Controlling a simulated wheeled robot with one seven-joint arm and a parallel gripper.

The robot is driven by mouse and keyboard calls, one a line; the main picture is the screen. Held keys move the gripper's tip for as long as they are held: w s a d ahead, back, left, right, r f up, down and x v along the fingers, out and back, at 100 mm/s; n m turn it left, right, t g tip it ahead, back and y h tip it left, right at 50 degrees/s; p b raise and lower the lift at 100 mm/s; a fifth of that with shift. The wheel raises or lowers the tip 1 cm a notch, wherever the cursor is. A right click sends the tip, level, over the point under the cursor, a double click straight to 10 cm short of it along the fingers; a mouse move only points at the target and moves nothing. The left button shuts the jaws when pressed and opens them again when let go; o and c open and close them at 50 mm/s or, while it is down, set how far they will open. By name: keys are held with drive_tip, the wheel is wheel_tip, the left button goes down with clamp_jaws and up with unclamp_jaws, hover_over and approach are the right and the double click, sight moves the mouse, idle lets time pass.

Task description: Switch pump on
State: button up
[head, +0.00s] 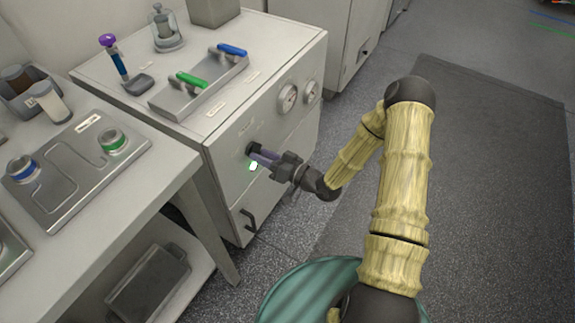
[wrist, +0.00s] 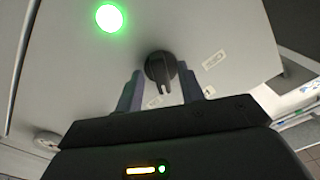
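The pump switch appears to be a black round knob (wrist: 158,66) with a raised grip bar, on the pale front panel of the cabinet (head: 225,165). The knob also shows in the head view (head: 252,149). A green lamp (wrist: 109,17) beside it is lit; in the head view the lamp (head: 253,166) is just below the knob. My gripper (head: 265,158) is at the panel in front of the knob. In the wrist view its two bluish-grey fingers (wrist: 162,88) are apart, one on each side of the knob. Whether they touch it I cannot tell.
Two round gauges (head: 287,98) sit on the same panel to the right. A dark handle (head: 249,220) sticks out lower down. Green (head: 192,80) and blue (head: 232,50) levers stand on top. A bench (head: 150,178) is at the left. Floor is open at the right.

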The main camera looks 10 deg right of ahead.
drive_tip(key=p+v, duration=0.1)
drive_tip(key=v, duration=1.5)
drive_tip(key=shift+s+d, duration=0.3)
drive_tip(key=shift+f, duration=0.1)
drive_tip(key=w+d+r+g+h, duration=0.2)
drive_tip(key=w+d+g+h, duration=0.25)
drive_tip(key=h, duration=0.65)
drive_tip(key=s+a+r+m+g+h, duration=0.3)
drive_tip(key=s+r+m+g, duration=0.1)
drive_tip(key=s+r, duration=0.9)
drive_tip(key=w+p+v, duration=0.2)
drive_tip(key=p+v, duration=1)
drive_tip(key=p, duration=0.1)
drive_tip(key=w+r+p+v, duration=0.1)
drive_tip(key=w+p+v, duration=0.2)
drive_tip(key=p+v, duration=1)
drive_tip(key=shift+w+r+p, duration=0.35)
drive_tip(key=shift+w+p, duration=0.2)
drive_tip(key=shift+p, duration=0.1)
